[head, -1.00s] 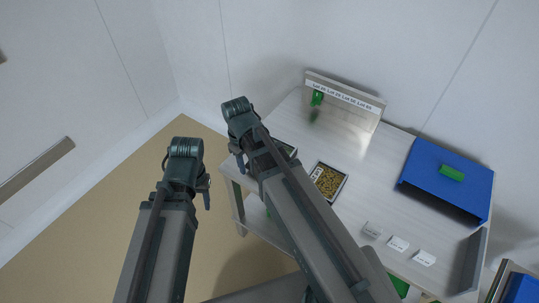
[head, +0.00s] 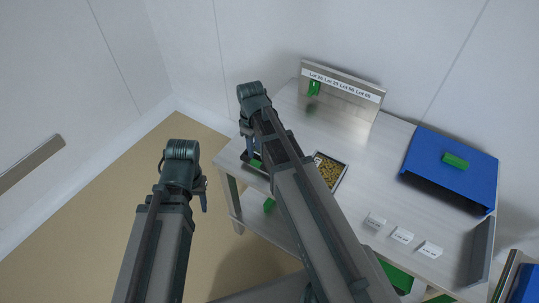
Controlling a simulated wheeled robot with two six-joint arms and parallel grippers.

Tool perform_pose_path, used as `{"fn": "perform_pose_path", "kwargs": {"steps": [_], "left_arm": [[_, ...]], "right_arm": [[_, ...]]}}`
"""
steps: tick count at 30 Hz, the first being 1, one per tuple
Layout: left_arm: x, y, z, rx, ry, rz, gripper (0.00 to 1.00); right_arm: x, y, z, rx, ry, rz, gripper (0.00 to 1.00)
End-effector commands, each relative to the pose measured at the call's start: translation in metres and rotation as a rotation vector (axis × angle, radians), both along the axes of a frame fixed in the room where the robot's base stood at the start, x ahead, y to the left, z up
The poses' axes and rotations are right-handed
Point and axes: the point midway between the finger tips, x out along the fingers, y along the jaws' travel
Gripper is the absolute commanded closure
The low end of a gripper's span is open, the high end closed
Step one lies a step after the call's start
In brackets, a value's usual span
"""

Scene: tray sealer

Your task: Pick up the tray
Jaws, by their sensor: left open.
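A dark-rimmed tray (head: 342,178) filled with brownish-yellow pieces lies on the light table, partly covered by my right arm. A second dark tray (head: 262,170) with some green shows at the table's left edge, mostly hidden behind that arm. My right gripper (head: 249,155) points down over or beside this second tray. Its fingers are small and dark, and I cannot tell whether they touch it. My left gripper (head: 204,207) is open and empty, left of the table and over the floor.
A blue box-like cover (head: 450,170) with a green block on top stands at the right. A lot-label board (head: 340,98) with a green tag stands at the back. Several small white label cards (head: 402,235) sit near the front edge.

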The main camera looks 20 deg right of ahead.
Motion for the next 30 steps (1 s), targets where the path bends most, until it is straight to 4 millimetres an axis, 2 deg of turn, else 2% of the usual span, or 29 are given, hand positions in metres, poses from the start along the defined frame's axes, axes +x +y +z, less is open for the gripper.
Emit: {"fn": "perform_pose_path", "kwargs": {"steps": [1, 3, 14, 27, 30], "left_arm": [[0.0, 0.0, -0.015, 0.0, 0.0, 0.0, 0.5], [0.0, 0.0, -0.024, 0.0, 0.0, 0.0, 0.5], [0.0, 0.0, -0.031, 0.0, 0.0, 0.0, 0.5], [0.0, 0.0, -0.078, 0.0, 0.0, -0.001, 0.5], [0.0, 0.0, -0.082, 0.0, 0.0, -0.001, 0.5]], "right_arm": [[0.0, 0.0, -0.015, 0.0, 0.0, 0.0, 0.62], [0.0, 0.0, -0.024, 0.0, 0.0, 0.0, 0.62], [0.0, 0.0, -0.031, 0.0, 0.0, 0.0, 0.62], [-0.004, 0.001, -0.078, 0.0, 0.0, 0.0, 0.62], [-0.004, 0.001, -0.082, 0.0, 0.0, 0.0, 0.62]]}}
